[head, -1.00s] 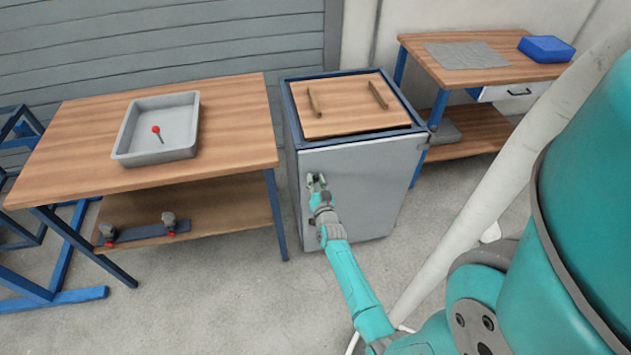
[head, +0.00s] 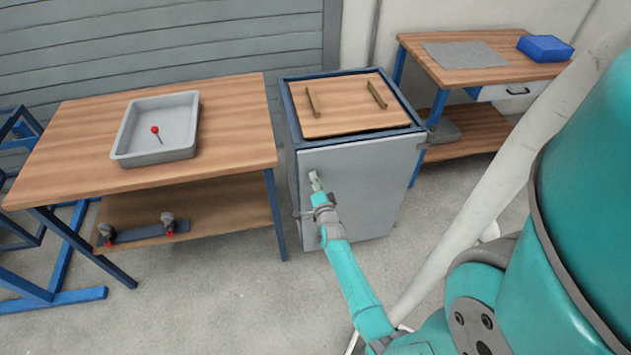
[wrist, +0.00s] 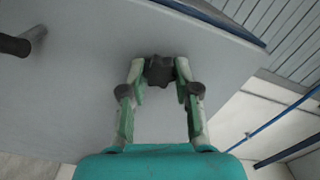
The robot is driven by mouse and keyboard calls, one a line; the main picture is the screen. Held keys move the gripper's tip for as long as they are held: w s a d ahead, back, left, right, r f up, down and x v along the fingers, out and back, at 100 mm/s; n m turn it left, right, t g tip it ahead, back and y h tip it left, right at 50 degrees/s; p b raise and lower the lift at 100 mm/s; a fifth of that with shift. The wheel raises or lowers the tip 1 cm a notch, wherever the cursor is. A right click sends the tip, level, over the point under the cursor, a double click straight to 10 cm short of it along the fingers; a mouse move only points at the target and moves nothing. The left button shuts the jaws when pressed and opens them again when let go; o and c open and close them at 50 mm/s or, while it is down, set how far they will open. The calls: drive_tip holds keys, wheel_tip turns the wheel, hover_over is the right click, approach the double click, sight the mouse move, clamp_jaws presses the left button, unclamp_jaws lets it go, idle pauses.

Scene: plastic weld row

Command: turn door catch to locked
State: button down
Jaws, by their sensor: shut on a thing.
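The cabinet door (head: 365,190) is a flat grey panel on the front of a blue-framed cabinet, and it looks closed. My gripper (head: 314,180) is at the door's upper left part. In the wrist view my gripper (wrist: 160,80) has both fingers closed on the dark, lobed door catch (wrist: 160,69), one finger on each side. The catch sits against the grey door face (wrist: 75,90). In the head view my gripper hides the catch. I cannot read from these frames whether it is at locked.
A dark door handle (wrist: 18,45) sticks out at the left of the wrist view. A wooden bench (head: 80,160) with a grey tray (head: 125,158) stands left of the cabinet. Another bench (head: 475,77) with a blue box (head: 545,48) stands at the right. Floor in front is clear.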

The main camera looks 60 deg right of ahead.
drive_tip(key=shift+m, duration=0.6)
drive_tip(key=c, duration=0.8)
unclamp_jaws()
drive_tip(key=shift+c, duration=0.2)
drive_tip(key=v, duration=1.2)
drive_tip(key=shift+s, duration=0.1)
